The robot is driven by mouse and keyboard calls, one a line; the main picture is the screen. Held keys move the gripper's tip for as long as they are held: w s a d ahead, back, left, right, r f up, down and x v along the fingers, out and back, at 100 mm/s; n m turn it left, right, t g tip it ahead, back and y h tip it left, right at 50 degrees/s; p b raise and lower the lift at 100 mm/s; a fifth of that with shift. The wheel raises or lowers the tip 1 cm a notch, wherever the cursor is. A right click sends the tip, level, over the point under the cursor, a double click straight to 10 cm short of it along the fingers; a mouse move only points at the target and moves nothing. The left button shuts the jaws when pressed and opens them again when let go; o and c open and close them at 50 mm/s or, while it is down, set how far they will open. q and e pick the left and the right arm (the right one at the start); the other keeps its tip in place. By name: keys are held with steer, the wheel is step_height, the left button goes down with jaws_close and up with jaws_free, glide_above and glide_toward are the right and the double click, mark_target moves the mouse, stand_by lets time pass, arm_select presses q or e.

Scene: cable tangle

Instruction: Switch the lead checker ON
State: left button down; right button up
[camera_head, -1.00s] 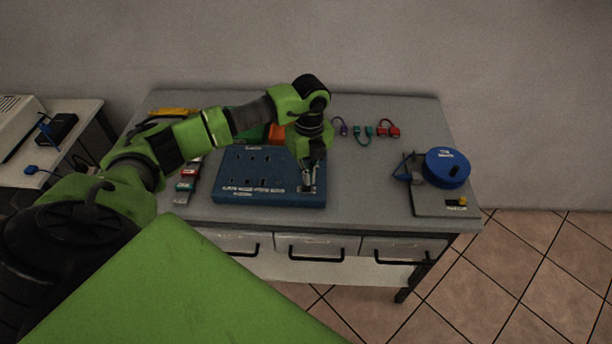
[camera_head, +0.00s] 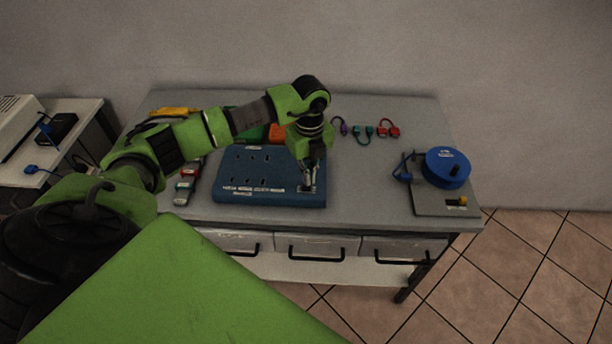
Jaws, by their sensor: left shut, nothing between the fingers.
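The lead checker looks to be the blue panel (camera_head: 270,183) with dark slots and white labels, lying on the bench. My left gripper (camera_head: 308,187) points down over the panel's right front part. It is shut and empty, with its fingertips at or just above the panel's surface. The switch itself is hidden or too small to make out under the fingers, so its position cannot be told. My right gripper is not in view.
The grey bench (camera_head: 370,190) also holds a blue reel (camera_head: 446,168) on a plate at the right. Short purple, teal and red leads (camera_head: 388,129) lie at the back. A strip with coloured pieces (camera_head: 186,182) lies left of the panel. Bench between panel and reel is clear.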

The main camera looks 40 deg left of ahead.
arm_select(q)
steer(key=shift+s+f+b, duration=0.1)
steer(key=shift+f+b, duration=0.75)
steer(key=shift+f, duration=0.35)
stand_by(0.8)
steer(key=shift+r, duration=0.1)
steer(key=shift+r+p, duration=0.75)
steer(key=shift+r, duration=0.1)
steer(key=shift+r+p, duration=1.8)
steer(key=shift+r, duration=0.85)
steer(key=shift+f, duration=0.1)
